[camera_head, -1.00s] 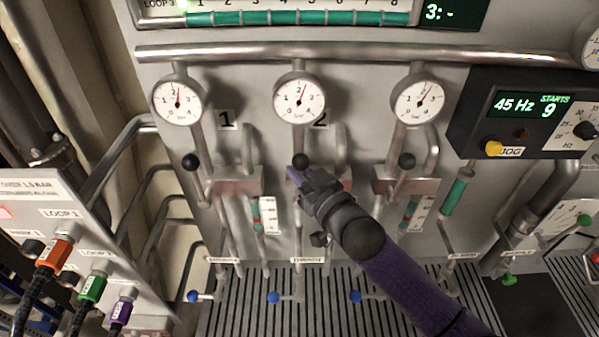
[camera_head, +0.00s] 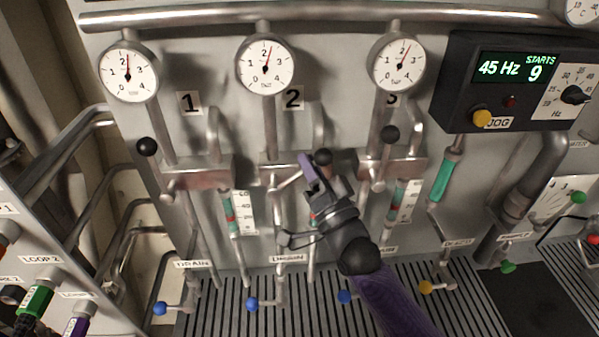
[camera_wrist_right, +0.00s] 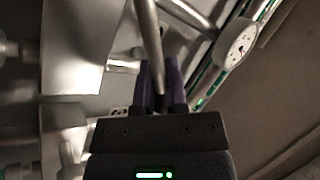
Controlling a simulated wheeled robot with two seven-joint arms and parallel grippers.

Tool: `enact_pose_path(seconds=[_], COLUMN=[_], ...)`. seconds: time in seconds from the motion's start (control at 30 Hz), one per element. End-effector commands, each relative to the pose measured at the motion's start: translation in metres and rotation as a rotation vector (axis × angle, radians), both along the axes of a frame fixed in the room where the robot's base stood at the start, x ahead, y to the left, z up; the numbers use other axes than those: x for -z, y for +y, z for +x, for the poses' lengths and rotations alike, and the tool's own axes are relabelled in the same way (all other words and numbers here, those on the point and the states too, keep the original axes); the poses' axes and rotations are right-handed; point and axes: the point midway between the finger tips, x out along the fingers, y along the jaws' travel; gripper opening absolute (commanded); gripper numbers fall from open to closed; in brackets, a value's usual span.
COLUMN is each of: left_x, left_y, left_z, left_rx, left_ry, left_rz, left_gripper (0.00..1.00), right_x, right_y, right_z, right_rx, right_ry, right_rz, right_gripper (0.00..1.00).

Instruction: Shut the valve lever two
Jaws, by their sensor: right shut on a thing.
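Valve lever two (camera_head: 289,180) is a thin metal rod with a black ball knob (camera_head: 323,157), below the gauge and the "2" label. It leans over to the right, its knob up and right of its pivot. My right gripper (camera_head: 307,166) has purple fingers and is shut on the lever, just left of the knob. In the right wrist view the fingers (camera_wrist_right: 162,86) close around a rod (camera_wrist_right: 150,40) that runs up from between them. My left gripper is not in view.
Blue-knobbed small valves (camera_head: 252,304) line the floor grating. A control box (camera_head: 520,85) juts out at the right.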

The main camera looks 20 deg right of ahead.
Motion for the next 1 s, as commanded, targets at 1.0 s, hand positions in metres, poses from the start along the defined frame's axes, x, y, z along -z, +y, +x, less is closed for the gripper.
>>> enact_pose_path(seconds=[1.0], left_x=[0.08], left_y=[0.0], left_z=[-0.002], left_rx=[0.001], left_ry=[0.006], left_rz=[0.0], left_gripper=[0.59], right_x=[0.054], right_y=[-0.019], right_z=[-0.005], right_rx=[0.0], right_ry=[-0.191], right_rz=[0.668], right_gripper=[0.0])
